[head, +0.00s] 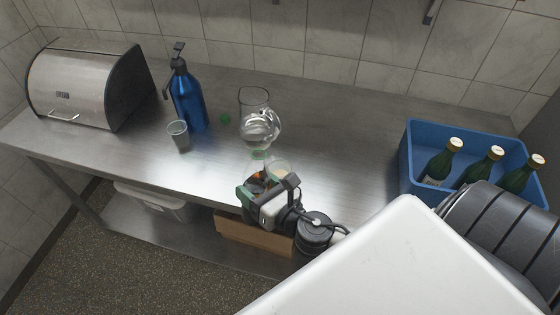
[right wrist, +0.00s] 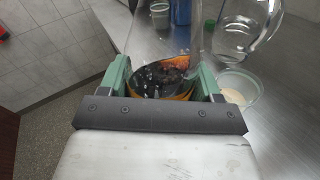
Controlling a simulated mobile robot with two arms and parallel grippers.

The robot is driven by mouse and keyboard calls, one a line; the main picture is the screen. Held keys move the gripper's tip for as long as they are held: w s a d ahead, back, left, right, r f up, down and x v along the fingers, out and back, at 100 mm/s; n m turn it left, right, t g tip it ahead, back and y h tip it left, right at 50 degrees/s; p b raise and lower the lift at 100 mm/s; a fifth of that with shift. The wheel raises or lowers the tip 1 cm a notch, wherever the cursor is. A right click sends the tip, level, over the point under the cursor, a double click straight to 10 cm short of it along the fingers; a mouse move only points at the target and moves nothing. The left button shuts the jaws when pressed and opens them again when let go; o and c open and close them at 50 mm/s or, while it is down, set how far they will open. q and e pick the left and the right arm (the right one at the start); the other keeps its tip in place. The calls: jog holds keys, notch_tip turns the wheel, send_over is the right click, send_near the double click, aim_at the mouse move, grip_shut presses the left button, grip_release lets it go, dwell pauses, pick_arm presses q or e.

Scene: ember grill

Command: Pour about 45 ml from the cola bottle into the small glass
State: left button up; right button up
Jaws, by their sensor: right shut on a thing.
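My right gripper (head: 257,184) is at the front edge of the steel counter, its green fingers shut on what looks like the cola bottle. In the right wrist view, the gripper (right wrist: 165,82) holds this clear bottle (right wrist: 160,72), with dark contents and an orange band, between its fingers. The bottle's exact tilt is hard to tell. The small glass (head: 178,136) stands upright on the counter, left of and beyond the gripper, apart from it. It also shows in the right wrist view (right wrist: 160,16). My left gripper is out of view.
A glass jug (head: 260,128) stands just beyond the gripper; a small bowl (right wrist: 238,88) is close to its right. A blue siphon bottle (head: 188,102) stands behind the small glass. A bread box (head: 85,85) is left; a blue crate (head: 415,165) of green bottles is right.

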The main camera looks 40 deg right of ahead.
jog(key=shift+w+d+f+n+t+b, duration=0.15)
jog(key=shift+n+t+b, duration=0.25)
jog(key=shift+n, duration=0.8)
jog(key=shift+d, duration=0.1)
dwell(1.0)
